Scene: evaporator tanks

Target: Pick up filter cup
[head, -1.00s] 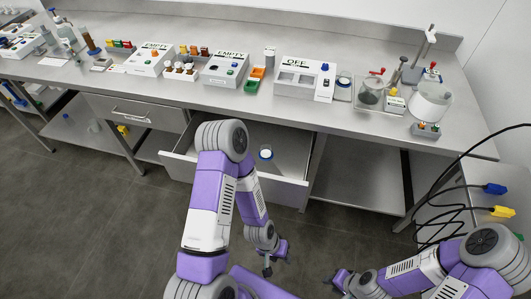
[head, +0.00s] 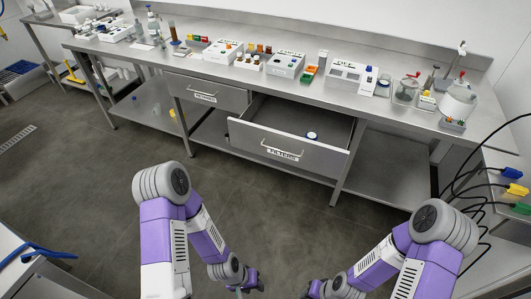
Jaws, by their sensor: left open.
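A small round item with a white top and blue rim, likely the filter cup (head: 312,136), sits inside the open drawer (head: 285,151) under the bench, toward its right side. The drawer's front wall hides its lower part. My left gripper (head: 248,284) is low at the bottom of the head view, open, well short of the drawer and apart from the cup. My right gripper (head: 309,291) is at the bottom edge, partly cut off, and its jaws are too unclear to judge.
The steel bench (head: 215,75) carries several devices, bottle racks and a glass vessel (head: 458,100) at the right. A closed drawer (head: 205,94) is left of the open one. Black cables (head: 470,180) hang at the right. Open floor (head: 80,190) lies before the bench.

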